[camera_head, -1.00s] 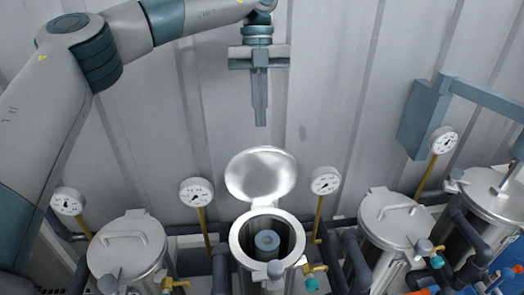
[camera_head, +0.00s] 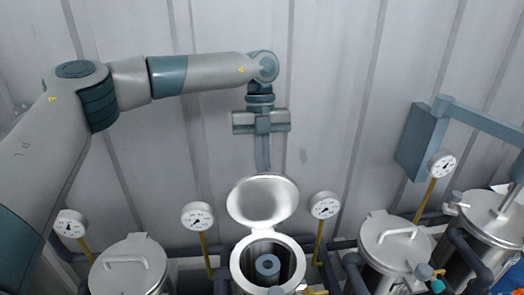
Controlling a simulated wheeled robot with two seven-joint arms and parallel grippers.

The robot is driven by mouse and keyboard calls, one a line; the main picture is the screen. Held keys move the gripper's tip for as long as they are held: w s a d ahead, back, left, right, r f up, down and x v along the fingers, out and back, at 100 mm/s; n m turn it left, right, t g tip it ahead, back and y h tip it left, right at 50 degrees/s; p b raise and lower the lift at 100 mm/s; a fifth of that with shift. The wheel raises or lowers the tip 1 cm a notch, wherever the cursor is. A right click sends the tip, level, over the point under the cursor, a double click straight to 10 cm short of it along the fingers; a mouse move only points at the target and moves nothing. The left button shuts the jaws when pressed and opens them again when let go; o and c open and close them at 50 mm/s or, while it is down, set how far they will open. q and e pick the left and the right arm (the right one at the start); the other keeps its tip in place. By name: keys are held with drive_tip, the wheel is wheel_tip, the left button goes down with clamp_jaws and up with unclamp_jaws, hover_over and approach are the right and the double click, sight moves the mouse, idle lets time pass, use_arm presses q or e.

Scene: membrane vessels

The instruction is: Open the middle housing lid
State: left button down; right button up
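The middle housing (camera_head: 235,268) is a steel vessel with its round lid (camera_head: 262,203) raised at the back, standing open. A blue-grey cylindrical element with a centre hole (camera_head: 267,266) shows inside the vessel's mouth. My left gripper (camera_head: 262,168) points down above and behind the raised lid. Its fingers look together and hold nothing visible. The fingertips end close to the lid's top edge in the picture; I cannot tell whether they touch it.
Closed vessels stand at left (camera_head: 130,270), right (camera_head: 393,240) and far right (camera_head: 495,215). Dial gauges on yellow stems flank the middle housing, at left (camera_head: 198,216) and right (camera_head: 324,205). A blue-grey wall bracket (camera_head: 420,140) is at right. Free space lies before the ribbed wall.

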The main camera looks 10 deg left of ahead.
use_arm(q)
drive_tip(key=shift+x, duration=1.1)
drive_tip(key=shift+w+a+f, duration=0.15)
drive_tip(key=shift+w+f, duration=0.15)
drive_tip(key=shift+w, duration=0.25)
drive_tip(key=shift+w+a+f+b, duration=0.15)
drive_tip(key=shift+w+b, duration=0.1)
drive_tip(key=shift+w, duration=0.25)
drive_tip(key=shift+w+a+f+b, duration=0.15)
drive_tip(key=shift+w+b, duration=0.1)
drive_tip(key=shift+w, duration=0.2)
use_arm(e)
drive_tip(key=shift+w+a+r+t, duration=0.15)
drive_tip(key=shift+w+a, duration=0.05)
drive_tip(key=shift+w, duration=0.4)
drive_tip(key=shift+w+a+r+t, duration=0.1)
drive_tip(key=shift+w+a+t, duration=0.05)
drive_tip(key=shift+w, duration=0.4)
use_arm(q)
drive_tip(key=shift+r, duration=0.1)
use_arm(e)
drive_tip(key=shift+s+f, duration=0.1)
